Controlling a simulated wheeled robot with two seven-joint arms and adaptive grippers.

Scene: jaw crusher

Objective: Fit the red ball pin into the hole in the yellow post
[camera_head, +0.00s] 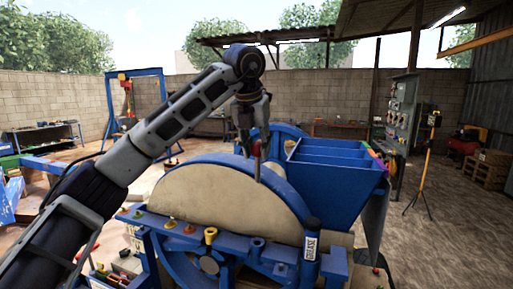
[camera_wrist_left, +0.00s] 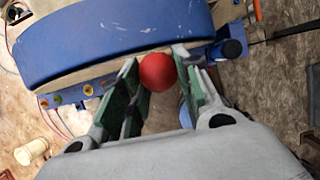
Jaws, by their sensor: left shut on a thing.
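My left gripper (camera_head: 254,145) hangs above the crusher's big rounded wheel guard, pointing down. It is shut on the red ball pin (camera_head: 257,149), whose thin shaft seems to hang below the fingers. In the left wrist view the red ball (camera_wrist_left: 157,72) sits between the two green-padded fingers (camera_wrist_left: 158,80), and its shaft is hidden under the ball. The yellow post (camera_head: 210,236) stands upright on the blue frame at the front of the guard, below and left of the gripper. Its hole is too small to make out. My right gripper is not in view.
The beige, blue-rimmed guard (camera_head: 215,200) rises between gripper and post. Several small coloured knobs (camera_head: 170,222) line the frame left of the post. A blue hopper (camera_head: 335,180) stands close on the right, and a dark blue labelled cylinder (camera_head: 311,240) stands front right.

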